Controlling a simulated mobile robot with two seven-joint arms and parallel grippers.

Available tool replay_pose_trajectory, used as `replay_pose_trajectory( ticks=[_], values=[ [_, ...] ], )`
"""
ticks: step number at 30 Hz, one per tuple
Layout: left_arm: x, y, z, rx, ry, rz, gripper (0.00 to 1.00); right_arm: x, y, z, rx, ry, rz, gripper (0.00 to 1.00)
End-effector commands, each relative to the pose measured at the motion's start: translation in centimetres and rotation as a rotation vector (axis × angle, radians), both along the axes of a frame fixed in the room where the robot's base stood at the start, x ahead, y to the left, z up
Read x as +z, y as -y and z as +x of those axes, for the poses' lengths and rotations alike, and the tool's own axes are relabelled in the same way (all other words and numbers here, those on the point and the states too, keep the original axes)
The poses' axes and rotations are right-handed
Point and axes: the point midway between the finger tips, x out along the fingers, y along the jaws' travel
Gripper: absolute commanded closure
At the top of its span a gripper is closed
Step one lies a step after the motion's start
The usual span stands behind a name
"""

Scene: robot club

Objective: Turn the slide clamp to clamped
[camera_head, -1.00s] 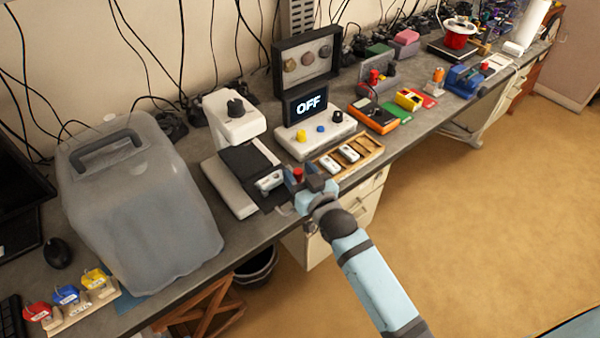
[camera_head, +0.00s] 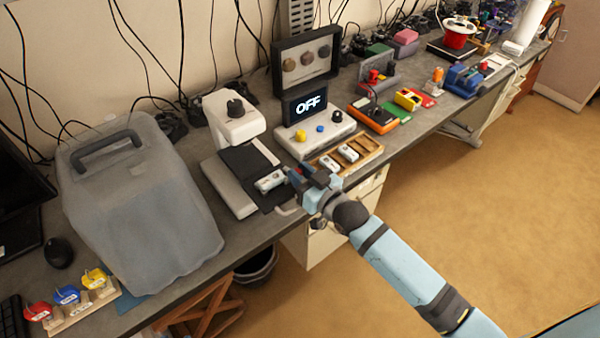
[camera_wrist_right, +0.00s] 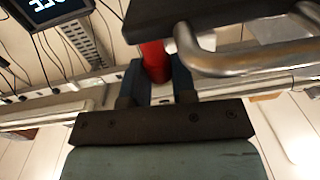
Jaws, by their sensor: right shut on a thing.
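The white microscope-like device (camera_head: 233,120) stands on the bench, with a black stage (camera_head: 245,165) in front. A light metal-and-white piece (camera_head: 270,181) sits at the stage's right edge. My right gripper (camera_head: 298,178) is just right of that piece, at the bench's front edge. In the right wrist view, its two dark fingers (camera_wrist_right: 155,85) are shut on a red knob (camera_wrist_right: 154,60), which I take to be the slide clamp's handle. A dark plate and a bent metal bar (camera_wrist_right: 240,62) are close above the fingers. The clamp's position is not readable. My left gripper is out of view.
A wooden tray (camera_head: 374,150) with white pieces and a control box with an OFF screen (camera_head: 308,104) stand just behind and right of the gripper. The floor in front is open.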

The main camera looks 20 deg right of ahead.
Motion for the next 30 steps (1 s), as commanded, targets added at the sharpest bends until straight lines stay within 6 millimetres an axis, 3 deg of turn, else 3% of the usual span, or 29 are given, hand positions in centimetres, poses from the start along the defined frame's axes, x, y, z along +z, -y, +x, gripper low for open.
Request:
replay_pose_trajectory(
  ticks=[18, 30],
  values=[
    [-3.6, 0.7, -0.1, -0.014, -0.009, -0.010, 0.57, -0.2, 0.6, 0.4, 0.423, 0.002, -0.008, 0.99],
    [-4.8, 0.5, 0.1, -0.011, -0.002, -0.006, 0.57, 0.0, 0.5, 0.5, 0.610, 0.002, -0.002, 0.99]
  ],
)
